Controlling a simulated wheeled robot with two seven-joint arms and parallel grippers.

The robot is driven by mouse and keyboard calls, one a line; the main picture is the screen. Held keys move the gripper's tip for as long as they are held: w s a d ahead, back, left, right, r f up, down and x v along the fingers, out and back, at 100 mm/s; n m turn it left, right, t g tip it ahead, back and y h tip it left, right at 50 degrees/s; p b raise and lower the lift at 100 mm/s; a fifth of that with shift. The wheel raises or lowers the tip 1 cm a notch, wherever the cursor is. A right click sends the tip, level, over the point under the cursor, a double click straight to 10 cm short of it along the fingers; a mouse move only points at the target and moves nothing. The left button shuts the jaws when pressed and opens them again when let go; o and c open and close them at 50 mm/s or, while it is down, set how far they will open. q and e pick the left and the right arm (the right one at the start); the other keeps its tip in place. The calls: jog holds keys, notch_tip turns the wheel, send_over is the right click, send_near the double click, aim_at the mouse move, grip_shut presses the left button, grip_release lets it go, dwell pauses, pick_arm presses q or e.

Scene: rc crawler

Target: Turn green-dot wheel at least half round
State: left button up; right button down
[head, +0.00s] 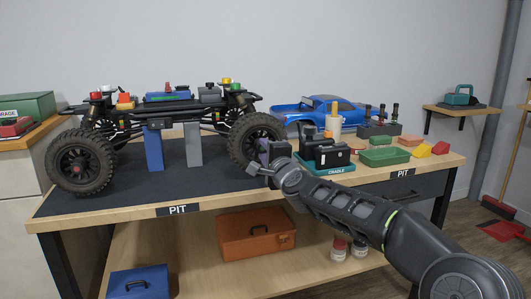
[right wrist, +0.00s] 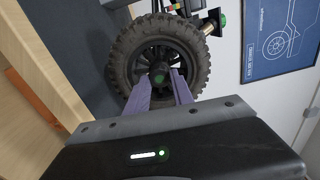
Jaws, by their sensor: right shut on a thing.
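The crawler chassis (head: 165,108) stands raised on a blue stand (head: 153,147) and a grey stand (head: 193,145). The green-dot wheel (head: 250,137) is its right-hand front wheel, with a black knobbly tyre. In the right wrist view this wheel (right wrist: 116,62) faces me, with the green dot (right wrist: 160,78) at its hub. My right gripper (head: 266,150) is at the wheel's face. In the right wrist view its two purple fingers (right wrist: 162,82) flank the hub, shut on it. The exact contact is small and partly hidden. My left gripper is not in view.
Right of my gripper are a teal cradle (head: 336,170) with black packs, a green tray (head: 385,157) and a blue body shell (head: 325,110). The dark mat (head: 120,190) is clear in front of the stands.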

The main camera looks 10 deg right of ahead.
jog(key=c, duration=1.1)
grip_release()
jog(key=s+b, duration=0.1)
jog(key=s, duration=0.6)
jog(key=shift+s+d, duration=0.2)
jog(key=shift+s, duration=0.2)
